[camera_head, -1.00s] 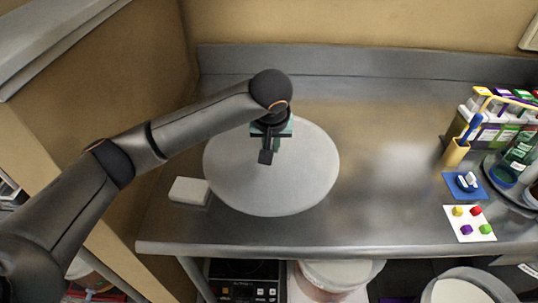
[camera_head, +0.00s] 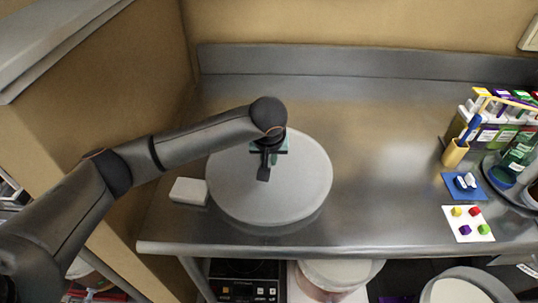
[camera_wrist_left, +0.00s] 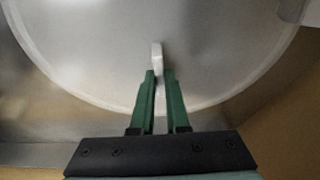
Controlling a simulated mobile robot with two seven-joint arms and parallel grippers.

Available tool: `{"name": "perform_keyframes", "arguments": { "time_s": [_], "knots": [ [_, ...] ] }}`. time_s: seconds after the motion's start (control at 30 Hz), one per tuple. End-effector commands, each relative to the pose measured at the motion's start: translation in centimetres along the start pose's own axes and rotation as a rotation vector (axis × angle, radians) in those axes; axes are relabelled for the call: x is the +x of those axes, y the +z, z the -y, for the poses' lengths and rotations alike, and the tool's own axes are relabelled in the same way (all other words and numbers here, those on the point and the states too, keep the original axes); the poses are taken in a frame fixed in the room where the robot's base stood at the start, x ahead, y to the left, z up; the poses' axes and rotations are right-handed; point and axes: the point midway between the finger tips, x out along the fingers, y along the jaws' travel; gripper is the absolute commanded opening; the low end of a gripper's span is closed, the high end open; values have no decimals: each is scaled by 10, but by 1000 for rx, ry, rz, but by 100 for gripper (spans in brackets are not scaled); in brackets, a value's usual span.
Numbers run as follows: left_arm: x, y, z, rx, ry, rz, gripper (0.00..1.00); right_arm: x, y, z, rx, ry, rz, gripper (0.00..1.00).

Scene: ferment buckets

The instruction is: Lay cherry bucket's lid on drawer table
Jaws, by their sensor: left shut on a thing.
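The lid (camera_head: 285,200) is a large, round, pale grey-white disc over the left part of the steel table (camera_head: 390,150) in the head view. It lies flat or nearly so, low over the top; I cannot tell whether it touches. My left gripper (camera_head: 265,168) is above the lid's middle. In the left wrist view, its green fingers (camera_wrist_left: 159,80) are shut on a small upright white handle (camera_wrist_left: 157,55) on the lid (camera_wrist_left: 85,55). My right gripper does not show.
A small white block (camera_head: 189,191) stands just left of the lid. At the right are a bottle rack (camera_head: 500,115), a yellow cup (camera_head: 455,153), a blue mat (camera_head: 464,185) and a card with coloured cubes (camera_head: 468,224). The table's middle is clear.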

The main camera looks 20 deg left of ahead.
Motion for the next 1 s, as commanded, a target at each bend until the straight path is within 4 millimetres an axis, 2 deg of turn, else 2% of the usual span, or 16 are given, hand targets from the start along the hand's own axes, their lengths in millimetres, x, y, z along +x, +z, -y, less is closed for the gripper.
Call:
{"name": "perform_keyframes", "arguments": {
  "time_s": [0.03,0.27,0.53,0.67,1.0],
  "knots": [
    [0,0,0,0,1,0,17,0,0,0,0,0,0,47],
    [0,0,0,0,0,0,42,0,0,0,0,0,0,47],
    [0,0,0,0,0,-1,43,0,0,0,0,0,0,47],
    [-7,-4,0,0,1,-5,43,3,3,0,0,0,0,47],
    [-81,-5,-1,2,5,-4,43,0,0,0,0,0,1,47]
  ]
}}
